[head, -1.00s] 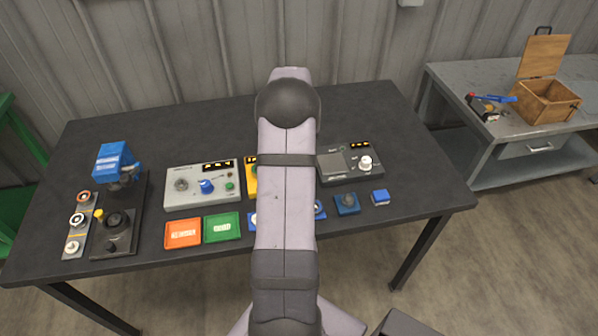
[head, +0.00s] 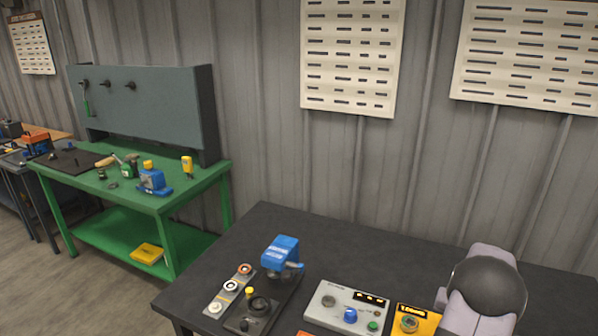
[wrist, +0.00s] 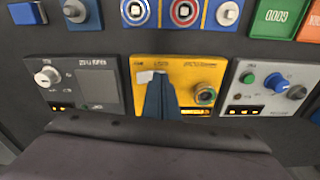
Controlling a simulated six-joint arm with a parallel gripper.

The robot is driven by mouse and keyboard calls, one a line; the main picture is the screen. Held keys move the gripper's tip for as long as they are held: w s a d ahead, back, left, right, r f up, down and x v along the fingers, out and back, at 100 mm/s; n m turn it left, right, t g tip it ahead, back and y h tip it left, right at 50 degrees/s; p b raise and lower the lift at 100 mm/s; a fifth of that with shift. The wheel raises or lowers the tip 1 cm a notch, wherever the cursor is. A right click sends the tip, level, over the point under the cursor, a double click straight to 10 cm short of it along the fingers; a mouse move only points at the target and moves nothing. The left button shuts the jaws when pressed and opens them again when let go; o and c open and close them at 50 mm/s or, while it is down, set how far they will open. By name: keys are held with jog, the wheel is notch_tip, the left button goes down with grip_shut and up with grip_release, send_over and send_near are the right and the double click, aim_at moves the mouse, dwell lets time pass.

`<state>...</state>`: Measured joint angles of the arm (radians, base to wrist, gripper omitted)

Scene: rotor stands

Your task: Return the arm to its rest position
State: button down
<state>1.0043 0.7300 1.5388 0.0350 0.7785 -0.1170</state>
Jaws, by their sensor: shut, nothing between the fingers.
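My gripper (wrist: 157,82) shows in the wrist view as blue-grey fingers closed together with nothing between them. It overlaps the face of a yellow instrument box (wrist: 180,72); whether it touches the box I cannot tell. In the head view only part of my arm shows at the lower right, beside the yellow box (head: 418,312), and the gripper is out of sight there.
The black table (head: 345,255) holds a grey control box (head: 340,298), a blue-topped stand (head: 281,250) and a strip with several rotors (head: 228,292). A green workbench (head: 130,185) stands left.

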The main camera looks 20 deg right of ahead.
jog(key=shift+m+g+y, duration=0.3)
jog(key=shift+g+y, duration=0.3)
jog(key=shift+y, duration=0.3)
jog(key=s+a+f, duration=0.1)
jog(key=a, duration=0.1)
jog(key=s+a+f, duration=0.1)
jog(key=s+a, duration=0.1)
jog(key=a, duration=0.1)
jog(key=s+a+f, duration=0.2)
jog(key=shift+a, duration=0.25)
jog(key=shift+g+y, duration=0.4)
jog(key=s+a, duration=0.1)
jog(key=a, duration=0.2)
jog(key=s+a, duration=0.1)
jog(key=a, duration=0.5)
jog(key=shift+s+r, duration=0.4)
jog(key=w+a+r+n+h, duration=0.1)
jog(key=a+r+n, duration=0.25)
jog(key=a, duration=0.55)
jog(key=w+a+r+n+t, duration=0.1)
jog(key=a+r+n, duration=0.25)
jog(key=a, duration=0.45)
jog(key=a+r+n+h, duration=0.1)
jog(key=a+r+n, duration=0.25)
jog(key=a, duration=0.55)
notch_tip(320, 180, down, 18)
jog(key=b, duration=1.7)
jog(key=shift+w+d, duration=0.15)
jog(key=shift+d, duration=0.05)
jog(key=shift+n, duration=0.25)
